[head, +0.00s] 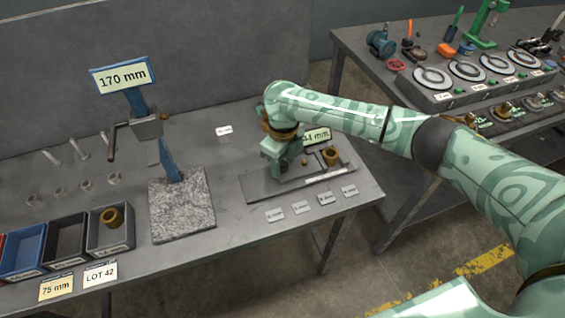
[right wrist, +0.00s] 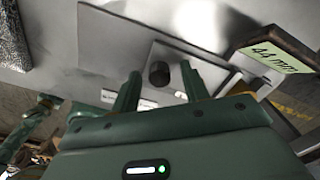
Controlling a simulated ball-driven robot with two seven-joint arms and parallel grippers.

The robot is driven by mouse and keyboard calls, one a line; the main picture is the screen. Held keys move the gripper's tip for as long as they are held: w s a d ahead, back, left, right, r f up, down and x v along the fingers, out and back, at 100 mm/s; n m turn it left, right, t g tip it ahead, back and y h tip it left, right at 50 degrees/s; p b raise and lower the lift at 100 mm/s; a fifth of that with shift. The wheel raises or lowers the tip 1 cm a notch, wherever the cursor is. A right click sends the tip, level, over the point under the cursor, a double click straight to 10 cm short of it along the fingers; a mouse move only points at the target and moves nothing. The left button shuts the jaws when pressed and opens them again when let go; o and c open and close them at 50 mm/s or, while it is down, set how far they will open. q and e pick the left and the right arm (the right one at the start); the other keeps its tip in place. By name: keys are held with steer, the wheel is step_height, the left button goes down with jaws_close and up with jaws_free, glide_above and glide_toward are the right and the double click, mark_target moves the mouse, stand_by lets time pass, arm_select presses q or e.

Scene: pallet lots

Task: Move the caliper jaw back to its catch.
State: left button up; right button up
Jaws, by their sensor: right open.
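The bench caliper has a long flat grey base (head: 262,194) on the table and a display, partly hidden by my arm in the head view (head: 320,135). In the right wrist view the display (right wrist: 275,58) reads 44 mm. My right gripper (head: 283,172) is over the left part of the base, pointing down. In the right wrist view it (right wrist: 160,82) is open, with a dark round knob (right wrist: 159,73) showing between its fingers. I cannot tell whether the fingers touch it. The gripper hides much of the jaw and any catch in the head view. My left gripper is not in view.
A brass ring (head: 330,157) is at the right of the base. Several small labels (head: 300,207) lie in front. To the left are a gauge on a granite block (head: 182,215) with a 170 mm display (head: 123,77), and open bins (head: 66,240).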

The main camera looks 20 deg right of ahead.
jaws_close()
steer(key=a+p, duration=0.1)
steer(key=a, duration=0.5)
steer(key=shift+s+p, duration=0.1)
steer(key=shift+p, duration=0.2)
jaws_free()
steer(key=shift+a, duration=0.2)
